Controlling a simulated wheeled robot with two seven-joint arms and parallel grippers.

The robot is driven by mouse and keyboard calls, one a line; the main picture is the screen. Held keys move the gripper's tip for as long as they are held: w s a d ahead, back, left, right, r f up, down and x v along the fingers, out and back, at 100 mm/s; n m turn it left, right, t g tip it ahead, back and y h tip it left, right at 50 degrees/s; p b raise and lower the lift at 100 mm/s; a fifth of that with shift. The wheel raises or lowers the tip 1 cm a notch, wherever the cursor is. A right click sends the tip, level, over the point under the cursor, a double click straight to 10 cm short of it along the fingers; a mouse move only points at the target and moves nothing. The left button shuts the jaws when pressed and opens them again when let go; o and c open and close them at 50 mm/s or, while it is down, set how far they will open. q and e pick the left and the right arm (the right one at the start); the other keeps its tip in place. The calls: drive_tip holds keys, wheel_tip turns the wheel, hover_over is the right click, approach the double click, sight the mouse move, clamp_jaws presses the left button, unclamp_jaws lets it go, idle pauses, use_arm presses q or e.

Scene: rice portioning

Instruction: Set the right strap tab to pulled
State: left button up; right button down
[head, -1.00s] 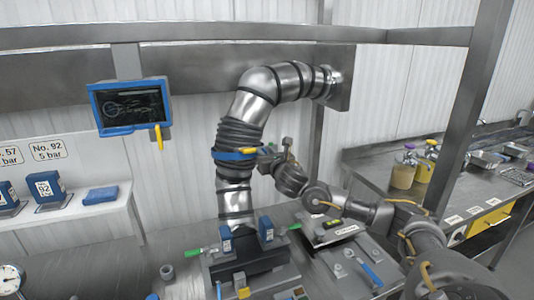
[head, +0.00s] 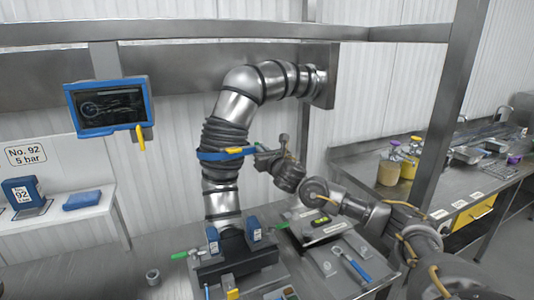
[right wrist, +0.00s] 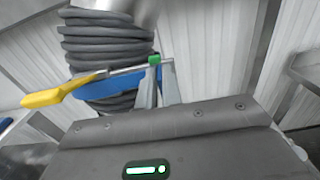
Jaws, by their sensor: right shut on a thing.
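A blue strap (head: 212,156) circles the dark ribbed sleeve of a steel duct in the head view. It also shows in the right wrist view (right wrist: 95,92). A yellow handle (right wrist: 55,93) with a thin grey bar lies across the strap, and its yellow part (head: 234,150) shows in the head view. My right gripper (right wrist: 157,68) is at the strap's right side, shut on the strap tab, a small green-ended piece (right wrist: 154,60) between its fingertips. The fingers hide part of the tab. My left gripper is in neither current view.
Under the duct stands a dark clamp fixture (head: 238,262) with blue blocks and green handles. A panel with a blue-handled lever (head: 352,265) lies to its right. A blue-framed screen (head: 108,107) hangs at left. A side bench (head: 425,187) with jars stands at right.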

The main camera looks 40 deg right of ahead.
drive_tip(key=shift+a, duration=0.1)
drive_tip(key=c, duration=1.6)
unclamp_jaws()
drive_tip(key=shift+a, duration=0.1)
use_arm(q)
drive_tip(key=shift+s+a, duration=0.1)
drive_tip(key=shift+s, duration=0.45)
use_arm(e)
drive_tip(key=shift+o, duration=0.2)
use_arm(q)
drive_tip(key=shift+f, duration=0.15)
use_arm(e)
drive_tip(key=shift+s, duration=0.1)
